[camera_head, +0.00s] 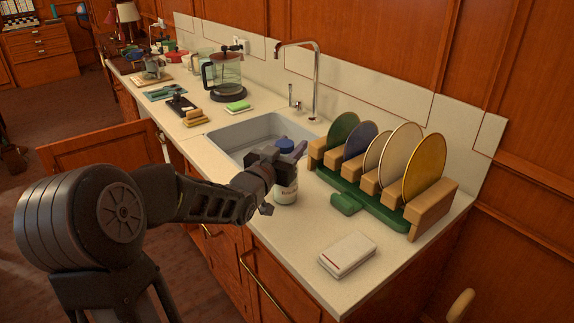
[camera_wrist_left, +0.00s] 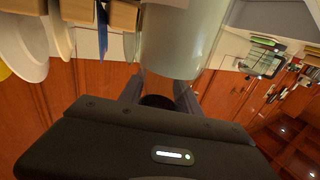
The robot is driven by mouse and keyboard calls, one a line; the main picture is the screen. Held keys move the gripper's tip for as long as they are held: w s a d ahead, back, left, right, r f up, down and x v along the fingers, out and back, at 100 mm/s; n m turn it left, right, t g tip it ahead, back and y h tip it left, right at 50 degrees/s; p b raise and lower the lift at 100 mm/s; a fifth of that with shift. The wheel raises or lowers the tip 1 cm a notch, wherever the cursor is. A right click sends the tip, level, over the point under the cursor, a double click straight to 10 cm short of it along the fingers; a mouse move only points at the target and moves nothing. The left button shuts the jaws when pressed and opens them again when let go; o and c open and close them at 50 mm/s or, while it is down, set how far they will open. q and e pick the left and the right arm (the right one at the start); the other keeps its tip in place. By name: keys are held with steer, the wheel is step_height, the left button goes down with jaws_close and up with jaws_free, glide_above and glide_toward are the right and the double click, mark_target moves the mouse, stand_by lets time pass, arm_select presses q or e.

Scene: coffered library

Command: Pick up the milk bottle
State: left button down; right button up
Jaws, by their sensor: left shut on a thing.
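The milk bottle (camera_head: 286,192) is whitish with a blue cap and stands upright at the counter's front edge, just right of the sink. My left gripper (camera_head: 283,170) is shut on it, with the fingers around its upper part. The gripper hides part of the bottle. In the left wrist view the pale bottle (camera_wrist_left: 180,45) fills the upper middle, between the two fingers (camera_wrist_left: 160,92). I cannot tell whether its base touches the counter. My right gripper is not in view.
A green dish rack (camera_head: 372,208) with several plates stands right of the bottle. A white box (camera_head: 347,254) lies near the front edge. A cabinet door (camera_head: 95,152) is open.

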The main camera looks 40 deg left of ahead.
arm_select(q)
step_height(320, 180, up, 10)
stand_by(0.5)
stand_by(0.6)
